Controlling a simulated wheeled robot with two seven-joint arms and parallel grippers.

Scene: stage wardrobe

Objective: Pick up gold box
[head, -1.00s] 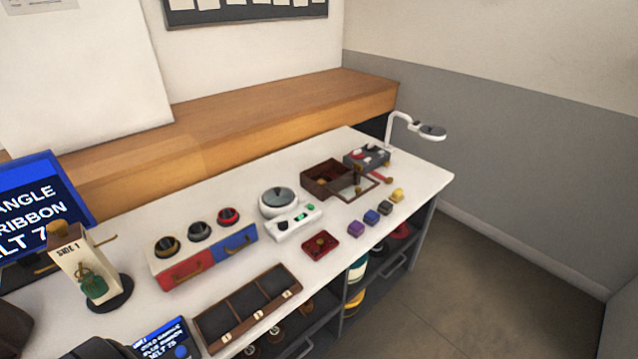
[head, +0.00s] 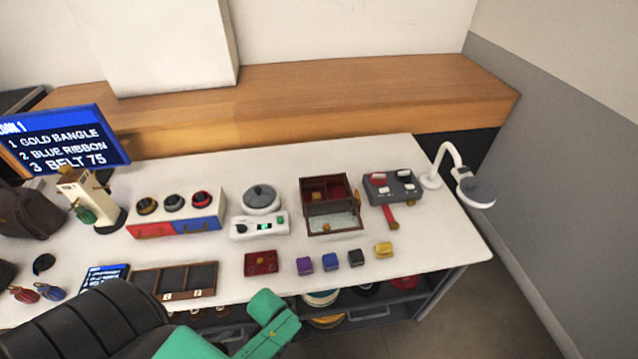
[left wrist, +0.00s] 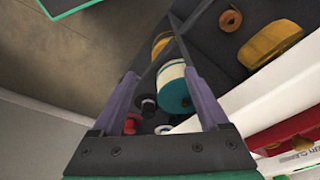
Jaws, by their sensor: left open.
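The gold box (head: 384,250) is a small yellow block at the right end of a row of little coloured boxes on the white table, near its front edge. It stands clear, with nothing on it. My left arm reaches in from the bottom of the head view, its green part below the table's front edge; its fingers do not show there. In the left wrist view my left gripper (left wrist: 160,75) is open and empty, facing shelves below the tabletop. I cannot make out the gold box in that view. My right gripper is in neither view.
Beside the gold box are a black box (head: 356,258), a blue box (head: 330,262) and a purple box (head: 304,265). Behind stand an open brown jewellery box (head: 318,197), a grey case (head: 392,187) and a white lamp (head: 476,191). Ribbon rolls (left wrist: 174,90) lie on the shelves.

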